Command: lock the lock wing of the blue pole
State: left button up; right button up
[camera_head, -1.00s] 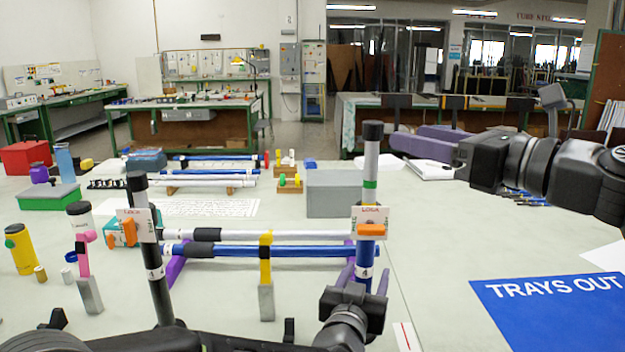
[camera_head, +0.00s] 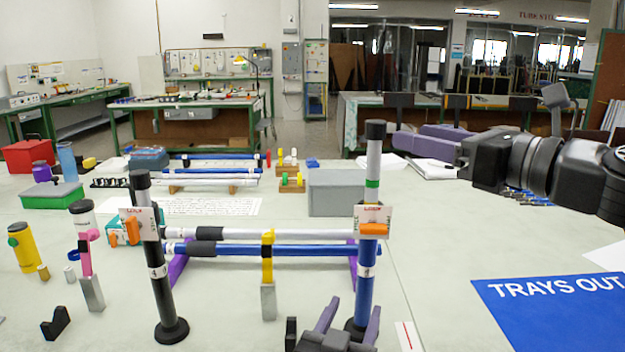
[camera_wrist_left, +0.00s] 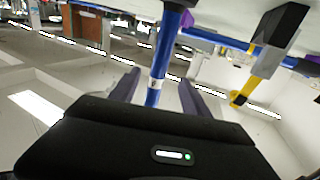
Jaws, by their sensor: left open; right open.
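The blue pole (camera_head: 365,285) stands upright on a dark base, with a grey upper tube, green ring and black cap. Its orange lock wing (camera_head: 374,230) lies level across the front of a white tag (camera_head: 388,215). My left gripper (camera_head: 350,309) is open, low near the pole's foot, well below the wing. In the left wrist view the blue pole (camera_wrist_left: 167,50) shows upside down between the spread purple fingers (camera_wrist_left: 159,77), with no visible contact; the wing is not seen there. My right gripper (camera_head: 412,137) is open and empty, high at the right, far from the pole.
A black pole (camera_head: 155,280) with its own orange wing (camera_head: 132,229) stands to the left. A yellow clip on a grey block (camera_head: 268,300) stands between the poles. Blue and white rods (camera_head: 290,250) lie behind.

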aim_at(372, 228)
jog(key=k+j, duration=0.25)
jog(key=k, duration=0.2)
jog(key=k+j, duration=0.25)
jog(key=k, duration=0.25)
